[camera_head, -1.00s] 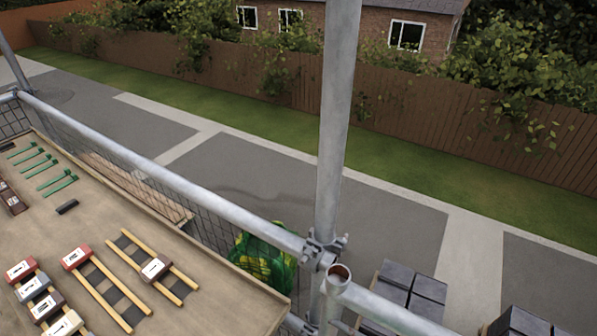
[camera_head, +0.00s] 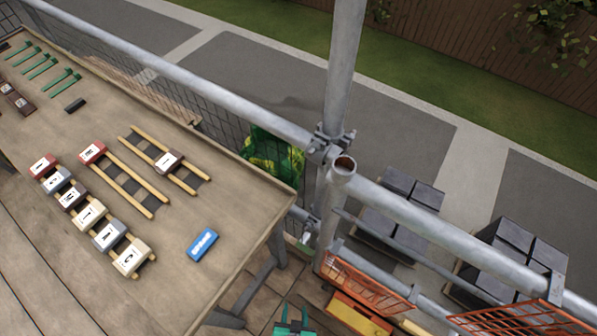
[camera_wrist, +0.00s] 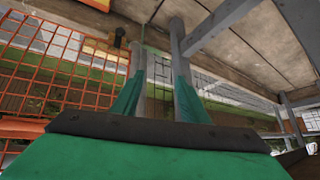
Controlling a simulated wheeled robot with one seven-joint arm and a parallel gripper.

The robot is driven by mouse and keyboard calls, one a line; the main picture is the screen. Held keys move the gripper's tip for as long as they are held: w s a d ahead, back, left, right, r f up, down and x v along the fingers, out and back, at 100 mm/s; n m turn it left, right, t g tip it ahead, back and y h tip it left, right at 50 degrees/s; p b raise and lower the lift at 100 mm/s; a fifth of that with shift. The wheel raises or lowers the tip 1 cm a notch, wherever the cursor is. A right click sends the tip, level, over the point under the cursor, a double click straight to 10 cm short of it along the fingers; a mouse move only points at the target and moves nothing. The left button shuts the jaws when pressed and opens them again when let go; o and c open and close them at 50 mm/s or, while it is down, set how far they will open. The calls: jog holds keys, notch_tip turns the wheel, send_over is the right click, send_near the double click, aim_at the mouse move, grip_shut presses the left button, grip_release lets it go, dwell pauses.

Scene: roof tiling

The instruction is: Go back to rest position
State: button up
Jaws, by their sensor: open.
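My gripper (camera_head: 294,318) shows as green fingers at the bottom edge of the head view, beyond the right end of the table. In the wrist view its two teal fingers (camera_wrist: 159,80) stand apart with nothing held between them. Behind the fingers are a grey post, planks and orange mesh. Most of my arm is out of the head view.
The wooden table (camera_head: 150,240) fills the left, with labelled blocks on wooden rails (camera_head: 128,190), a blue block (camera_head: 202,245) and green tools. Scaffold tubes (camera_head: 343,90) stand close by on the right. Orange mesh (camera_head: 365,280) and stacks of dark tiles (camera_head: 400,215) are at the right.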

notch_tip(320, 180, up, 36)
jog(key=s+d+n+t, duration=0.1)
jog(key=s+n+t, duration=0.1)
jog(key=t, duration=0.5)
jog(key=shift+d+f+t, duration=0.15)
jog(key=shift+t, duration=0.15)
jog(key=shift+s, duration=0.1)
jog(key=shift+c, duration=1.1)
